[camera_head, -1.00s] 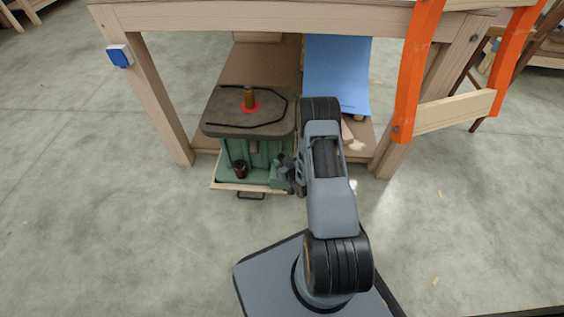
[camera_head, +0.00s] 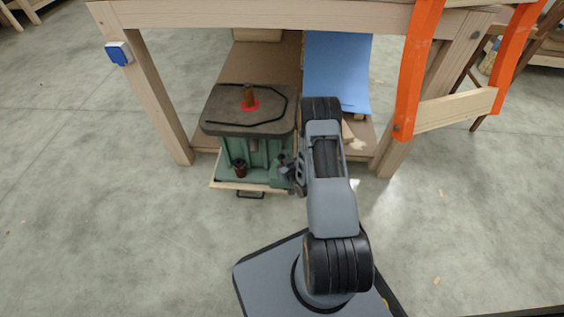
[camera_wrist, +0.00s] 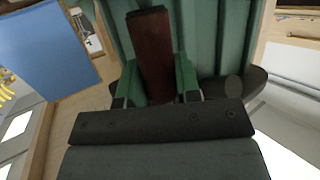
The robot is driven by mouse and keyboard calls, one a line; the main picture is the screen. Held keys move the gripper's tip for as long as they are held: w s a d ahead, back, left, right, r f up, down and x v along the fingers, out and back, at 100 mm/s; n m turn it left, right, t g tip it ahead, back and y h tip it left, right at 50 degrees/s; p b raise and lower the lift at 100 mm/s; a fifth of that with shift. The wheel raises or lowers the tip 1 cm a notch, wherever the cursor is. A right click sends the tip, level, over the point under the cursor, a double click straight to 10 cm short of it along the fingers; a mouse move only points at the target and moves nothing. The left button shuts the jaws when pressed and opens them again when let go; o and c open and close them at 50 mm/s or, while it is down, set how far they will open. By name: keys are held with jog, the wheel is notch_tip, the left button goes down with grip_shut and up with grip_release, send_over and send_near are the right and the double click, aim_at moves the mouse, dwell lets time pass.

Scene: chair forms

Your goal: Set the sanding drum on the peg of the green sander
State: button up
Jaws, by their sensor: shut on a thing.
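The green sander (camera_head: 262,152) stands at the bench's lower shelf, with a dark flat top (camera_head: 222,112). An upright brown peg (camera_head: 249,94) rises from a red ring on that top. My gripper (camera_head: 285,165) is low at the sander's right front side, below the top and mostly hidden by my arm. In the wrist view, its green-tipped fingers are shut on a dark reddish-brown cylinder, which looks like the sanding drum (camera_wrist: 153,50). The sander's green ribbed body is behind it. The drum's far end points away from the fingers. The drum is hard to make out in the head view.
A dark brown round piece (camera_head: 239,168) stands on the sander's green base. A blue sheet (camera_head: 338,72) hangs right of the sander. The floor in front is clear.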

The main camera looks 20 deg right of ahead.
jog(key=shift+f+b, duration=0.8)
jog(key=shift+f, duration=0.15)
jog(key=o, duration=1)
jog(key=p+v, duration=0.4)
jog(key=v, duration=1)
jog(key=shift+w+p, duration=0.1)
jog(key=shift+p, duration=0.2)
